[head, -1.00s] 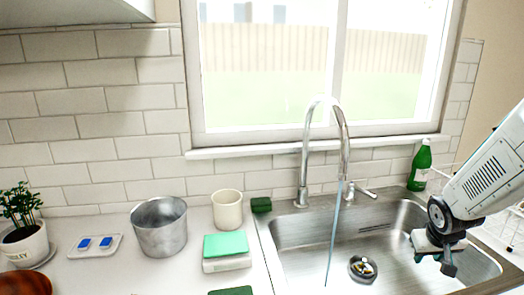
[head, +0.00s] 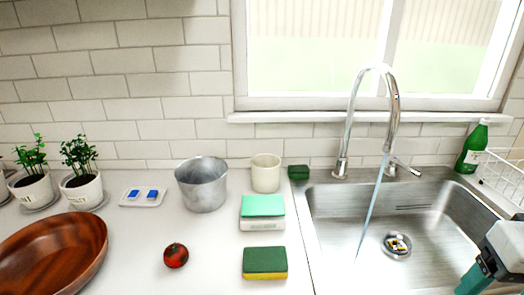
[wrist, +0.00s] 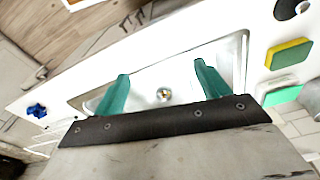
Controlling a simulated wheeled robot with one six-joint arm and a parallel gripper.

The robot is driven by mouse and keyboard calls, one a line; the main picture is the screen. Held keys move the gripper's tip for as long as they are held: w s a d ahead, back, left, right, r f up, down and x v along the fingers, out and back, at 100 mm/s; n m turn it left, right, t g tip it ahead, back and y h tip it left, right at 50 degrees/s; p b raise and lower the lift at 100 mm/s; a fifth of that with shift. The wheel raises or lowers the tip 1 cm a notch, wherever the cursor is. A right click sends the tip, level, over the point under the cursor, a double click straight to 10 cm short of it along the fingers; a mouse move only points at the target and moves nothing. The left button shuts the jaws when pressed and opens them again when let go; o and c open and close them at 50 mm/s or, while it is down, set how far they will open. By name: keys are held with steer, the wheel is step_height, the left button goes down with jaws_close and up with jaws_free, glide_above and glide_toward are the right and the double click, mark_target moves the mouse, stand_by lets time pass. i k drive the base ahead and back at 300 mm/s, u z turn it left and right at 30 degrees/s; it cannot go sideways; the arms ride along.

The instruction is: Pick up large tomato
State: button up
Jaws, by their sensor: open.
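A red tomato (head: 176,256) sits on the white counter, between the wooden bowl and the green and yellow sponge in the head view. It is the only tomato I see. My gripper (head: 474,279) is at the lower right edge of the head view, over the sink's right side and far from the tomato. In the wrist view my gripper (wrist: 158,85) shows two green fingers spread apart with nothing between them, above the sink. I cannot make out the tomato in the wrist view.
A wooden bowl (head: 50,250) is at the lower left. A metal pot (head: 202,185), cream cup (head: 265,173) and sponge (head: 265,263) stand near the tomato. The faucet (head: 392,120) rises over the sink (head: 340,225), with water running. A green bottle (head: 472,148) stands behind the sink.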

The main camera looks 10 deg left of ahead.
mark_target(175, 254)
steer(key=k, duration=0.5)
steer(key=z, duration=2.55)
steer(key=k, duration=1.7)
steer(key=u, duration=2.55)
steer(key=i, duration=0.5)
